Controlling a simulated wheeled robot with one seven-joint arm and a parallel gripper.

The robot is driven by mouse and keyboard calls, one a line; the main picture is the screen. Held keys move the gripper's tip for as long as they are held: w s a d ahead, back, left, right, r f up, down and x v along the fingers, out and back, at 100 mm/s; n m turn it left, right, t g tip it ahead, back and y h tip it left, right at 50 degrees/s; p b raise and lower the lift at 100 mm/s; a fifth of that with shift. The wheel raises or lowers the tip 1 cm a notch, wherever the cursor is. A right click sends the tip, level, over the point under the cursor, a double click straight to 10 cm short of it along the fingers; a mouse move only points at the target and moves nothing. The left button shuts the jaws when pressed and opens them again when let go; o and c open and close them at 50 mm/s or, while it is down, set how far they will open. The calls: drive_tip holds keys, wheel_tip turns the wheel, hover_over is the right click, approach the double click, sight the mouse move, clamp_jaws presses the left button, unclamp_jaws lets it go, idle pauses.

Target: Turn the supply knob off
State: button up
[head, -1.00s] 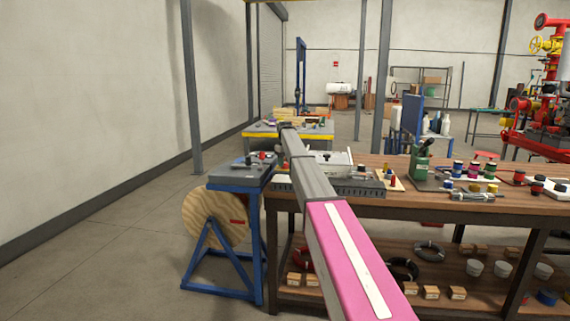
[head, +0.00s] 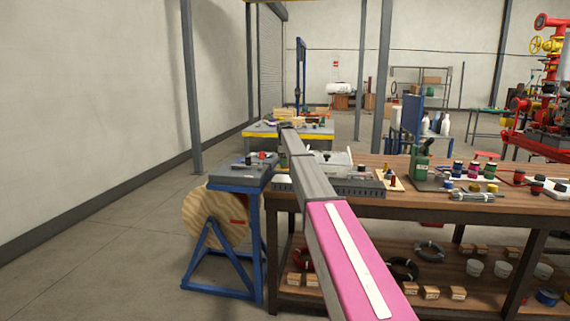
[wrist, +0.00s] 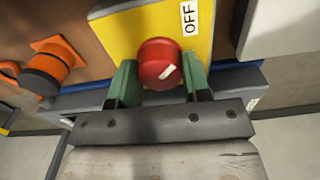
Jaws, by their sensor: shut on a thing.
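In the wrist view, a round red knob (wrist: 160,62) with a white mark on its face sits on a yellow plate (wrist: 118,32). The white mark slants up to the right. A white label reading OFF (wrist: 189,18) is on the plate, up and right of the knob. My gripper (wrist: 160,75) has its two green fingers on either side of the knob, shut on it. In the head view my arm reaches away over the benches, and the knob and gripper cannot be made out there.
An orange cylindrical part with a dark end (wrist: 48,68) stands left of the plate in the wrist view. In the head view, a wooden bench (head: 440,222) with several parts is at the right, and a blue stand (head: 238,180) with a wooden reel is left of it. The left floor is clear.

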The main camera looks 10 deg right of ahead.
drive_tip(key=shift+n, duration=0.3)
idle(0.4)
drive_tip(key=o, duration=0.9)
wheel_tip(320, 180, up, 11)
drive_tip(key=shift+f, duration=0.1)
